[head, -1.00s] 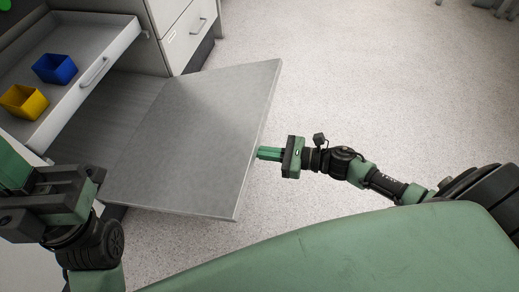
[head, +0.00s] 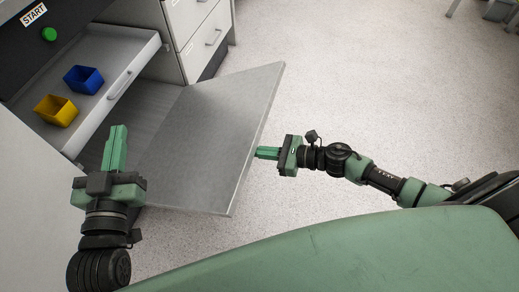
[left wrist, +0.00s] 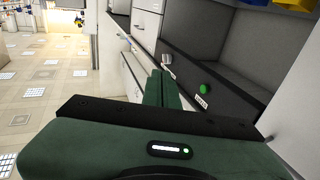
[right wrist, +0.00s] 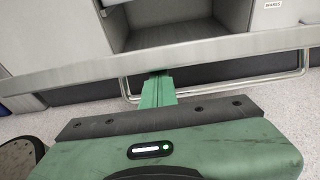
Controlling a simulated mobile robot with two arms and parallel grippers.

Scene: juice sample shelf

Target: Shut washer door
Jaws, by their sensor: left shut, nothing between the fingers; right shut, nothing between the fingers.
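The washer door (head: 208,140) is a flat grey panel standing open, folded out from the low front of the cabinet. The right wrist view shows its edge (right wrist: 230,46) across the picture, with a bar handle (right wrist: 215,88) below. My right gripper (head: 258,153) is shut and empty at the door's outer edge; its fingertips (right wrist: 158,76) reach that edge, and I cannot tell whether they touch. My left gripper (head: 117,130) is shut and empty above the inner left part of the door; its fingers also show in the left wrist view (left wrist: 161,75).
A pulled-out drawer or tray (head: 120,68) above the door holds a blue bin (head: 84,79) and a yellow bin (head: 56,110). A green button (head: 48,34) sits by a START label (head: 33,15). Drawers (head: 200,40) stand behind. The floor (head: 370,80) at right is clear.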

